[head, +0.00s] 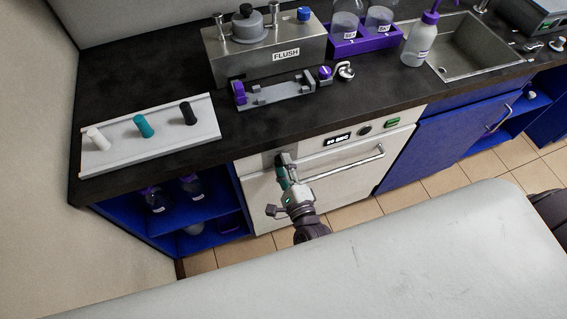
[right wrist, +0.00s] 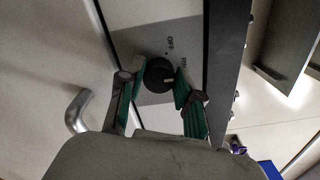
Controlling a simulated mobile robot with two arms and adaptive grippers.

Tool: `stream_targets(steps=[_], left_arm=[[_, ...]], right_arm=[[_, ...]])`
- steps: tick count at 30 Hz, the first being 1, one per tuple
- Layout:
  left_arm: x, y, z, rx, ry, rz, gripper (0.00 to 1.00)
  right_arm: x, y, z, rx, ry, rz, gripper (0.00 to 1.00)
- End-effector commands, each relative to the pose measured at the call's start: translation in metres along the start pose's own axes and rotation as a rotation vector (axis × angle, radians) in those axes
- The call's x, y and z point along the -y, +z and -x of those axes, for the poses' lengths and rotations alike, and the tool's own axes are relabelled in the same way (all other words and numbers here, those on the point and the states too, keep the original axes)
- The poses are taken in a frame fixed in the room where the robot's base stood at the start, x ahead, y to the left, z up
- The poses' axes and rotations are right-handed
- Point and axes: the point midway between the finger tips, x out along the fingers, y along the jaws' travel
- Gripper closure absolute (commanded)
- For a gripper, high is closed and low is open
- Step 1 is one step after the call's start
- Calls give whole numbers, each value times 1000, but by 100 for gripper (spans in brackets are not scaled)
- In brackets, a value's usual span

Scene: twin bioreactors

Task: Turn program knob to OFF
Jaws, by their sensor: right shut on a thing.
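The program knob (right wrist: 158,75) is a dark round knob on a grey panel plate (right wrist: 128,42) in the right wrist view. The word OFF is printed on the plate above it, and a second label, hard to read, is to its right. A short light mark shows on the right part of the knob, not facing OFF. My right gripper (right wrist: 157,82) has its green-padded fingers on either side of the knob and is shut on it. In the head view my right gripper (head: 281,164) is at the upper left of the white appliance front and hides the knob. My left gripper is not in view.
The white appliance (head: 338,178) has a display (head: 339,139), another dark knob (head: 364,129), a green switch (head: 392,122) and a bar handle (head: 360,163). The black counter (head: 385,90) juts above. A rack (head: 150,150) with three pegs stands at left. A pale surface (head: 400,260) fills the foreground.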

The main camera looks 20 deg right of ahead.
Motion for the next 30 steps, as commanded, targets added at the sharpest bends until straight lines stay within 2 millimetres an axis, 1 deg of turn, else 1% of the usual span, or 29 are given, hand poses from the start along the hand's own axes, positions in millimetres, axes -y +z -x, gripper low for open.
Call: stream_targets(steps=[21, 30], left_arm=[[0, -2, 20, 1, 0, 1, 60], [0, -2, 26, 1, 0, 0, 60]], right_arm=[[-2, 0, 1, 0, 5, 677, 100], [-3, -1, 1, 0, 5, 906, 100]])
